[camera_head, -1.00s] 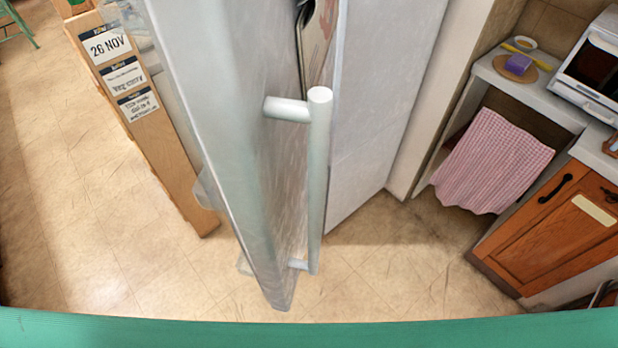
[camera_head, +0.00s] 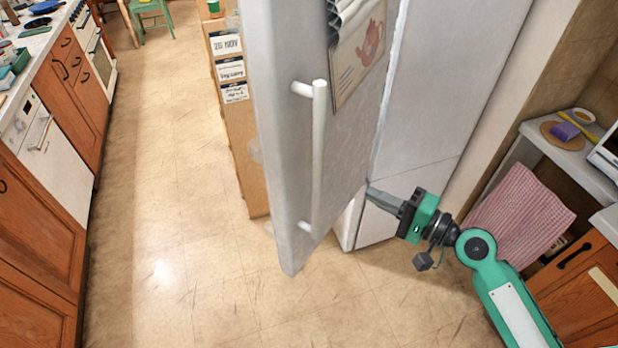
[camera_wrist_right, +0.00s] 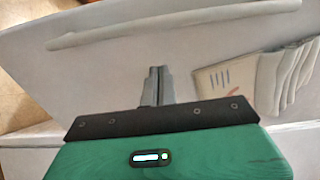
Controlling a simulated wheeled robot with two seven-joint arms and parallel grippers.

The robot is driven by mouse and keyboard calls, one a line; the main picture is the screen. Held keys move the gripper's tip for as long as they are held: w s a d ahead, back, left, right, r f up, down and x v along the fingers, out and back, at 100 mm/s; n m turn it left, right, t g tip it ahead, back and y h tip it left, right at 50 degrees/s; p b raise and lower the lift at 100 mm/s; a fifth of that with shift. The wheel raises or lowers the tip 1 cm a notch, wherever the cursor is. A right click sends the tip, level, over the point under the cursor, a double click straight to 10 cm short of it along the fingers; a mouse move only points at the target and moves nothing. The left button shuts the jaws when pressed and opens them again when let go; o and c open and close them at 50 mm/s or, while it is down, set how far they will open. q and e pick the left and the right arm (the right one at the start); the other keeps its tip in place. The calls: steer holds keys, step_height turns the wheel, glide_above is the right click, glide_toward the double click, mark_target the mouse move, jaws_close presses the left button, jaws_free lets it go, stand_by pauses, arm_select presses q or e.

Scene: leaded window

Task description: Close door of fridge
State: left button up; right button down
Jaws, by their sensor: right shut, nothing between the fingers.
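The fridge door (camera_head: 290,130) stands open in the middle of the head view. Its outer face, with a long white vertical handle (camera_head: 319,150), is turned to the right. The pale fridge body (camera_head: 430,80) is behind it on the right. My right gripper (camera_head: 369,192) comes in from the lower right, fingers shut and empty, by the outer face near the side away from the handle. In the right wrist view the shut fingers (camera_wrist_right: 157,72) point at the door face, with the handle (camera_wrist_right: 180,28) beyond them. I cannot tell whether they touch. My left gripper is not in view.
Papers with a teapot picture (camera_head: 357,55) hang on the door. A wooden unit with labels (camera_head: 240,140) stands left of the door. Cabinets (camera_head: 45,220) line the left side. A pink checked cloth (camera_head: 520,215) hangs at the right. The tiled floor (camera_head: 170,230) between is clear.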

steer(key=r, duration=0.1)
steer(key=p, duration=0.7)
glide_toward(305, 160)
steer(key=shift+y, duration=0.3)
steer(key=x, duration=0.6)
steer(key=shift+w+a+f, duration=0.15)
steer(key=shift+w+a, duration=0.1)
steer(key=shift+a, duration=0.05)
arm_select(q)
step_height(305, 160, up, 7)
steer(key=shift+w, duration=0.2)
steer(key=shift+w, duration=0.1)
arm_select(e)
steer(key=shift+w+a, duration=0.15)
